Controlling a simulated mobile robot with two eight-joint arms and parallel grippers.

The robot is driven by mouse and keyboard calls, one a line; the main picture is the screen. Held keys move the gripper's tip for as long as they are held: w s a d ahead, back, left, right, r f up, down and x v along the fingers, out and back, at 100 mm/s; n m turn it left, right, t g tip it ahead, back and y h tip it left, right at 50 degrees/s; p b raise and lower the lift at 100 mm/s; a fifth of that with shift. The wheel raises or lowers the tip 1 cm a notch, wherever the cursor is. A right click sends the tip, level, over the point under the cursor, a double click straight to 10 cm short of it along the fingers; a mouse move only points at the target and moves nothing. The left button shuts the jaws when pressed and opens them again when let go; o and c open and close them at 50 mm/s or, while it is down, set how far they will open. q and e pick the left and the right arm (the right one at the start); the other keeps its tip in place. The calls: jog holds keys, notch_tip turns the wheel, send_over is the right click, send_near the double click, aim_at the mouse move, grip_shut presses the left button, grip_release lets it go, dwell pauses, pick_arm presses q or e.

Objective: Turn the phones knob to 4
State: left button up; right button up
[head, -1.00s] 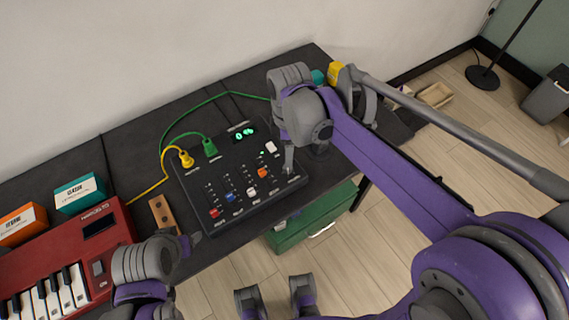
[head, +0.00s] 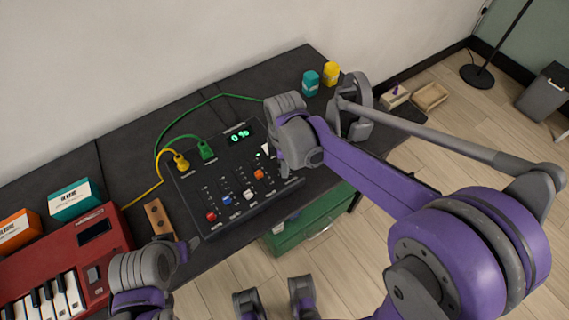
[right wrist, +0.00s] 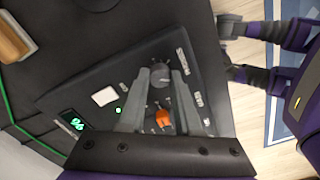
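The dark mixer panel (head: 185,190) lies on the black table, with a green-lit display (head: 239,135) whose reading I cannot make out surely. In the right wrist view, a round dark grey knob (right wrist: 160,74) sits near the panel's corner, the likely phones knob; its pointer position is unclear. My right gripper (right wrist: 160,78) is open, with one finger on each side of this knob and small gaps showing. In the head view my right gripper (head: 284,168) covers the panel's right corner and hides the knob. My left gripper (head: 190,246) is by the table's front edge, fingers unclear.
An orange fader cap (right wrist: 163,118) and a white button (right wrist: 105,96) lie close to my right fingers. Yellow (head: 180,162) and green (head: 206,150) plugs with cables enter the panel's left. A red keyboard (head: 115,235) stands left. Teal (head: 310,83) and yellow (head: 331,74) jars stand behind.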

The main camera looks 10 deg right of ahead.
grip_shut()
jog(key=shift+m, duration=0.3)
jog(key=m, duration=1)
jog(key=shift+m, duration=0.3)
jog(key=m, duration=1.2)
jog(key=shift+m, duration=0.4)
